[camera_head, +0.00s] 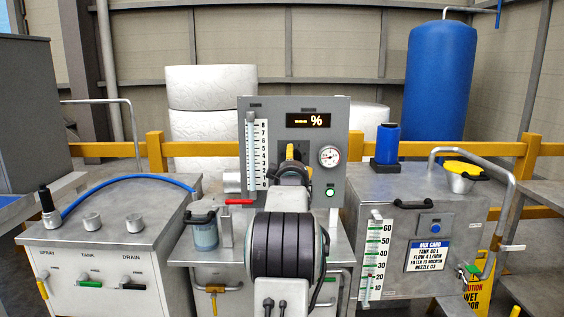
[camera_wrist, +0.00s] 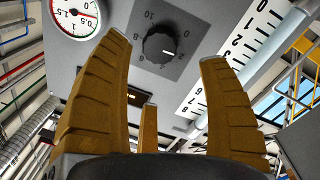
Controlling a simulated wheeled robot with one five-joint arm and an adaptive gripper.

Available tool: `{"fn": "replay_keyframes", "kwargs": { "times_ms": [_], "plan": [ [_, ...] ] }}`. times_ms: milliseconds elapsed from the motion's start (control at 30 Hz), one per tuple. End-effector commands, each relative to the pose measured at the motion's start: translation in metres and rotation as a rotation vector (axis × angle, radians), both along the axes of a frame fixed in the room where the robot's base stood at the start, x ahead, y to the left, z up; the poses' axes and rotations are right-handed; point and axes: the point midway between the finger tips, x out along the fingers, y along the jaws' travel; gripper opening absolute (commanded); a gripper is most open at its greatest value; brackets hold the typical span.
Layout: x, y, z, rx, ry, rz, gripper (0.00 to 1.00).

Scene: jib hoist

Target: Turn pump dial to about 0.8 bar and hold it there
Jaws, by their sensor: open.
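The pump dial is a round black knob (camera_wrist: 160,44) with a white mark, on a dark numbered plate. In the wrist view it shows upside down between my fingers, its mark pointing right. The pressure gauge (camera_head: 329,156) is white and round on the grey panel (camera_head: 255,105); part of it shows in the wrist view (camera_wrist: 76,14), its needle too small to read surely. My gripper (camera_wrist: 164,50) is open and empty, its yellow fingers either side of the dial in the picture, seemingly short of it. In the head view my gripper (camera_head: 291,154) hides the dial.
A white scale tube (camera_head: 251,150) stands left of the dial, a lit green button (camera_head: 330,191) below the gauge. A red-handled lever (camera_head: 240,201) and a lidded blue jar (camera_head: 205,230) are at lower left. An orange display (camera_head: 308,120) sits above.

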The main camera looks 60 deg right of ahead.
Motion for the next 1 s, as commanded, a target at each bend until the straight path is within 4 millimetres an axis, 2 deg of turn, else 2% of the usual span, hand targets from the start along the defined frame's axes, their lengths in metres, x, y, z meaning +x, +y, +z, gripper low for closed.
{"fn": "replay_keyframes", "kwargs": {
  "times_ms": [500, 1000],
  "plan": [
    [0.025, -0.043, 0.000, 0.004, 0.000, 0.001, 0.69],
    [0.032, -0.056, -0.001, 0.004, 0.000, 0.001, 0.69]
  ]
}}
